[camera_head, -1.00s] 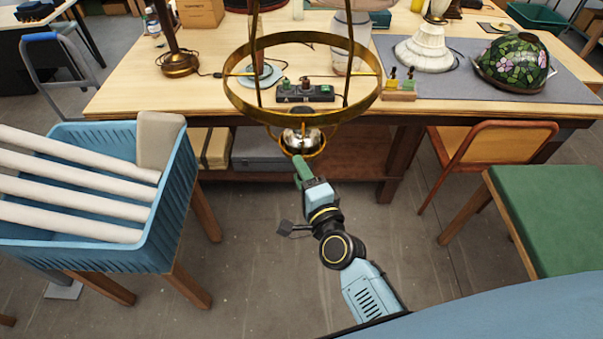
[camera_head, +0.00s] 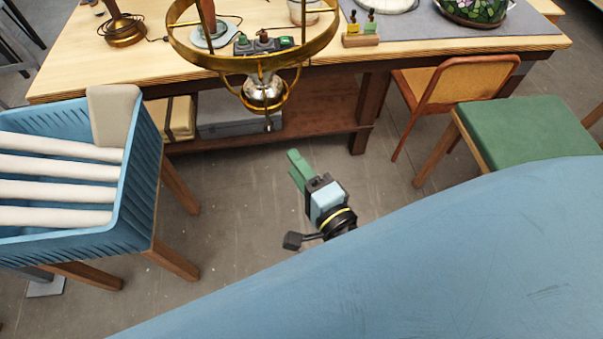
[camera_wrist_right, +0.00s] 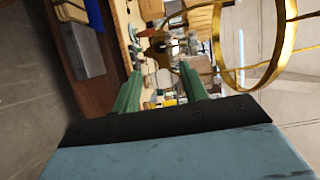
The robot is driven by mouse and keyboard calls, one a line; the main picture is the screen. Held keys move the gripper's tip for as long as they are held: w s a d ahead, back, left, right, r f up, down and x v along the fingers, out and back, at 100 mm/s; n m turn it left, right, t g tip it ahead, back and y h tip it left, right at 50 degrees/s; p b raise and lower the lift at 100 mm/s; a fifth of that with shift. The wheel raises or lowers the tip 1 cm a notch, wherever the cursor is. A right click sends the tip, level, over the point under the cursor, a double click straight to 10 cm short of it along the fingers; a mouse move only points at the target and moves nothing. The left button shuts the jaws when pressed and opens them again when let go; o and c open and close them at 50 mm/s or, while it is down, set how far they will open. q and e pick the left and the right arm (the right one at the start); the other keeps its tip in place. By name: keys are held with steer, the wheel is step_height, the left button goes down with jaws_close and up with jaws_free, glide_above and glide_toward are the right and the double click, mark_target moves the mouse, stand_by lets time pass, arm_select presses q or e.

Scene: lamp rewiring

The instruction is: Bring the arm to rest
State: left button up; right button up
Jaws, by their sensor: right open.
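My right gripper (camera_head: 297,168) is in the lower middle of the head view, below the hanging brass lamp frame and apart from it, over the floor in front of the workbench. In the right wrist view its two green fingers (camera_wrist_right: 160,92) stand apart with nothing held between them. The brass lamp frame (camera_head: 255,62) hangs in front of the bench, with a shiny round fitting (camera_head: 263,92) at its lower end. The ring also shows at the upper right of the wrist view (camera_wrist_right: 216,45). My left gripper is not in view.
A blue crate (camera_head: 148,150) with pale tubes stands at left. The workbench (camera_head: 75,75) spans the back, with a grey mat, a stained-glass shade (camera_head: 475,10) and small parts. A wooden chair (camera_head: 450,80) and a green-topped stool (camera_head: 525,130) are at right. Open floor lies between.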

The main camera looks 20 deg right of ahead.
steer(key=shift+s, duration=0.5)
steer(key=s+f+n+g+b, duration=0.3)
steer(key=f, duration=0.9)
steer(key=s+f+n+g+y+b, duration=0.15)
steer(key=f+n, duration=0.25)
steer(key=f, duration=0.9)
steer(key=s+f+n+g+b, duration=0.3)
steer(key=f+g+b, duration=0.1)
steer(key=f, duration=0.8)
steer(key=s+d+f+n+g+h+b, duration=0.1)
steer(key=s+d+f+n+g+b, duration=0.2)
steer(key=s+f, duration=0.8)
steer(key=s+d+f+n+g+h+b, duration=0.2)
steer(key=s+d+f+n+g+b, duration=0.2)
steer(key=s+f, duration=0.7)
steer(key=d+f+n+g, duration=0.1)
steer(key=d+f+n, duration=0.1)
steer(key=d+f, duration=0.1)
steer(key=shift+d, duration=0.3)
